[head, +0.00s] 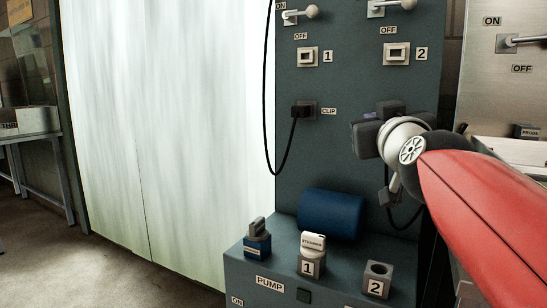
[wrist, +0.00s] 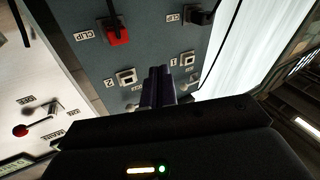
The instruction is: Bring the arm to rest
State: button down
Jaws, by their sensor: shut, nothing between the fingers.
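My gripper (head: 368,138) is in front of the right part of the blue-grey panel in the head view, at the end of my red arm. In the wrist view its dark fingers (wrist: 158,88) are together, with nothing between them. They point toward the panel face, which appears upside down there. I cannot tell the exact gap between fingertips and panel, but no contact shows. Part of the panel behind my gripper is hidden in the head view.
A black clip (head: 297,112) with a hanging cable is on the panel; a red clip (wrist: 118,34) shows in the wrist view. Below are a blue cylinder (head: 332,214), a STRAINER piece (head: 313,244) in socket 1 and empty socket 2 (head: 377,279).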

jog(key=s+a+f+g+y, duration=0.1)
jog(key=s+a+f+g, duration=0.15)
jog(key=f, duration=0.75)
jog(key=s+a+f+g+y, duration=0.1)
jog(key=s+f+g, duration=0.3)
jog(key=f, duration=0.5)
jog(key=s+f+g, duration=0.3)
jog(key=s+f, duration=0.4)
jog(key=f, duration=0.2)
jog(key=s+d+f+m+g+h, duration=0.1)
jog(key=s+f+g, duration=0.3)
jog(key=s+f, duration=0.3)
notch_tip(320, 180, down, 3)
jog(key=shift+m, duration=0.3)
jog(key=shift+d, duration=0.15)
